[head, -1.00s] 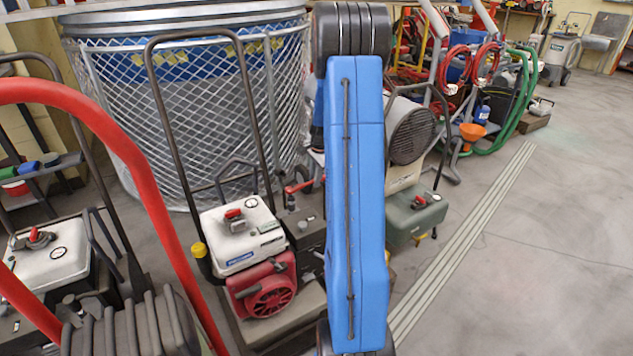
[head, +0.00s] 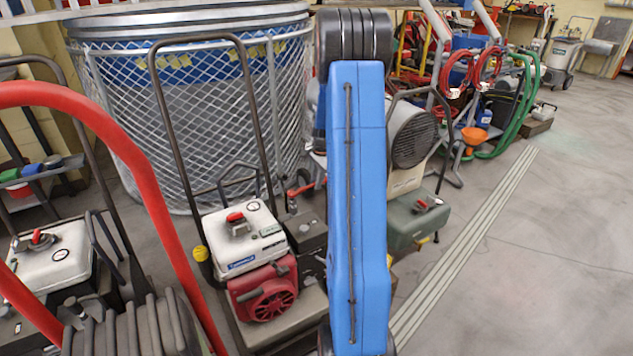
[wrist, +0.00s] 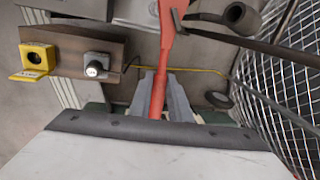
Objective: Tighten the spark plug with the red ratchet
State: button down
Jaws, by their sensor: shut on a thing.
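A red ratchet (wrist: 158,92) shows in the wrist view, its long handle running up from between my fingers to the top edge. My gripper (wrist: 165,100) is shut on this handle with its two grey fingers. The upper end of the ratchet is cut off at the top of the picture, beside a dark rod. In the head view my gripper is hidden behind my blue arm. A red bar (head: 307,187) shows just left of the arm, above the engine unit; I cannot tell if it is the ratchet. I cannot make out the spark plug for certain.
A white and red engine unit (head: 243,236) with a tall dark handle stands left of my arm. A green tank (head: 418,220) is on the right. A mesh-sided tub (head: 190,120) stands behind. A red curved frame (head: 140,170) is near left. The floor at right is clear.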

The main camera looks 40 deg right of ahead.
jog(key=shift+f, duration=0.5)
dwell(0.8)
jog(key=shift+s, duration=0.1)
jog(key=shift+s+a+m+h, duration=0.15)
jog(key=shift+s+a+m, duration=0.1)
jog(key=shift+s+m, duration=0.45)
jog(key=shift+s+a+m+h, duration=0.1)
jog(key=shift+s+a+m, duration=0.2)
jog(key=shift+s+m, duration=0.4)
jog(key=shift+s+a+m+h, duration=0.2)
jog(key=shift+s+m, duration=0.3)
jog(key=shift+m, duration=0.4)
jog(key=shift+a, duration=0.1)
jog(key=shift+s+a+m+g+h, duration=0.15)
jog(key=shift+s+a+m+g, duration=0.1)
jog(key=shift+s+a+m, duration=0.75)
jog(key=shift+s+a+m+g+h, duration=0.1)
jog(key=shift+s+a+m+g, duration=0.3)
jog(key=shift+m, duration=0.9)
jog(key=shift+s, duration=0.1)
jog(key=shift+w+d+n+t, duration=0.25)
jog(key=shift+w+d+n, duration=0.5)
jog(key=shift+n, duration=0.45)
jog(key=shift+w+d+n+t, duration=0.2)
jog(key=shift+w+d+n, duration=0.55)
jog(key=shift+n, duration=0.45)
